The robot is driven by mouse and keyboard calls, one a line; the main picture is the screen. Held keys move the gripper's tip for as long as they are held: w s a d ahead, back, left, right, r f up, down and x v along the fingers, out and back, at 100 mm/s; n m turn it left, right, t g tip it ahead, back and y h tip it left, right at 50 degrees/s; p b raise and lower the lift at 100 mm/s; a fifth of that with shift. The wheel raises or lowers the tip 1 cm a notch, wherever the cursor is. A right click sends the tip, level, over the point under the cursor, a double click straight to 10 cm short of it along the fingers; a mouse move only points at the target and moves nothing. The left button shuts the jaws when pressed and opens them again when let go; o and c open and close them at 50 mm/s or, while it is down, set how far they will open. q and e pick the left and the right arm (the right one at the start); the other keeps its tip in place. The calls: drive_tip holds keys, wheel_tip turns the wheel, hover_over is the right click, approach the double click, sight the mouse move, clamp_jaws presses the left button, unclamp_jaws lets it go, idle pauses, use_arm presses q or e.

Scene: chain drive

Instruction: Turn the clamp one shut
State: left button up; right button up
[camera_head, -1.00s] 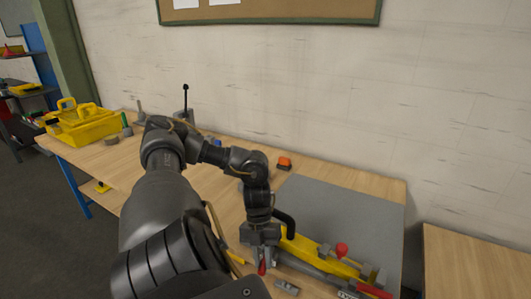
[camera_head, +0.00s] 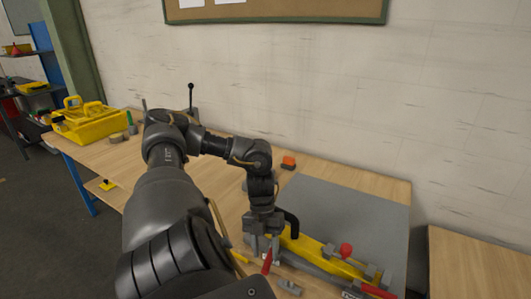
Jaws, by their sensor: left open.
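My left gripper (camera_head: 263,251) is open and points down at the near left end of a yellow fixture (camera_head: 313,252) on the workbench. A red lever (camera_head: 267,262) stands at this end, right at or just below the fingertips. I cannot tell whether they touch. A second red lever (camera_head: 378,291) lies at the fixture's near right end. I cannot tell which lever belongs to clamp one. A red knob (camera_head: 346,250) sits on the fixture between grey blocks. A black curved handle (camera_head: 291,222) rises behind the gripper. My right gripper is out of view.
A grey mat (camera_head: 350,212) behind the fixture is clear. An orange block (camera_head: 288,161) lies behind my left wrist. A small grey part (camera_head: 289,287) lies in front of the fixture. A yellow toolbox (camera_head: 88,122) stands at the far left.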

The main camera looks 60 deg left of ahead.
use_arm(q)
drive_tip(key=s+v, duration=0.1)
drive_tip(key=v, duration=0.7)
drive_tip(key=shift+w+b, duration=0.4)
drive_tip(key=shift+w, duration=0.1)
drive_tip(key=shift+c, duration=0.4)
